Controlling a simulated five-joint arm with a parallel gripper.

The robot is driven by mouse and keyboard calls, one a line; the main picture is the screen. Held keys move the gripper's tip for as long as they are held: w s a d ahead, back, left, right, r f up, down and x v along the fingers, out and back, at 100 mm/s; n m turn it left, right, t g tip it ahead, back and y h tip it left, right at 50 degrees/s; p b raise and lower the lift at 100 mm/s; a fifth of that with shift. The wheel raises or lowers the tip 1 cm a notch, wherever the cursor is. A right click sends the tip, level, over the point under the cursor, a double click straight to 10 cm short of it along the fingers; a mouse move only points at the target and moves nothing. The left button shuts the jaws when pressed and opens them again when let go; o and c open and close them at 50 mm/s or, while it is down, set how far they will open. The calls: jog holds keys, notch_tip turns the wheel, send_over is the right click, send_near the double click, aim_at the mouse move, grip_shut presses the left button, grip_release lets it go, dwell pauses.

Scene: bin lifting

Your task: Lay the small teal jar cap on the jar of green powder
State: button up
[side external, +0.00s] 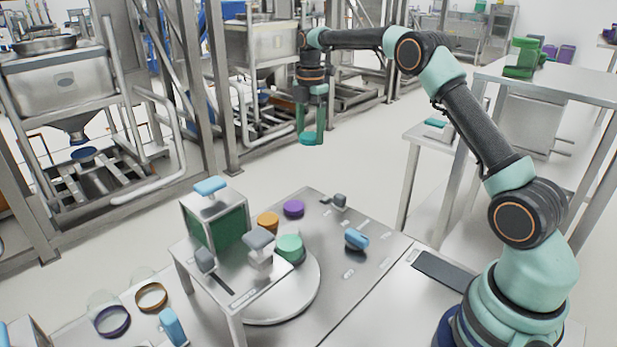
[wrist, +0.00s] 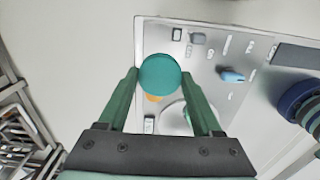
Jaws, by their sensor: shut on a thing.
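The small teal cap (side external: 311,139) is held at the lower tips of my gripper (side external: 311,132), high above the table. In the wrist view the round cap (wrist: 160,72) sits between the two green fingers of my gripper (wrist: 160,78), its flat face showing. A pale green round jar (side external: 289,247), which I take for the jar of green powder, stands on the round white plate below. My gripper is well above and apart from it. I cannot make out powder inside. In the wrist view the right finger hides much of that spot.
An orange round piece (side external: 268,221) and a purple one (side external: 293,208) are near the jar. A metal stand with a green-windowed box (side external: 215,226) and grey knobs is close on the left. The air around my gripper is clear.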

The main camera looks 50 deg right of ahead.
jog(key=shift+a+r, duration=0.1)
jog(key=shift+r, duration=0.85)
jog(key=shift+a, duration=0.35)
jog(key=s+a+f+n, duration=0.2)
jog(key=s+a+n, duration=0.1)
jog(key=a, duration=0.7)
jog(key=n, duration=0.3)
send_over(289, 231)
jog(key=f, duration=0.4)
jog(key=shift+w+d+f, duration=0.1)
jog(key=shift+w+f, duration=0.1)
jog(key=shift+f, duration=0.15)
jog(key=shift+s+f, duration=0.2)
jog(key=shift+f, duration=1.3)
jog(key=shift+f, duration=0.95)
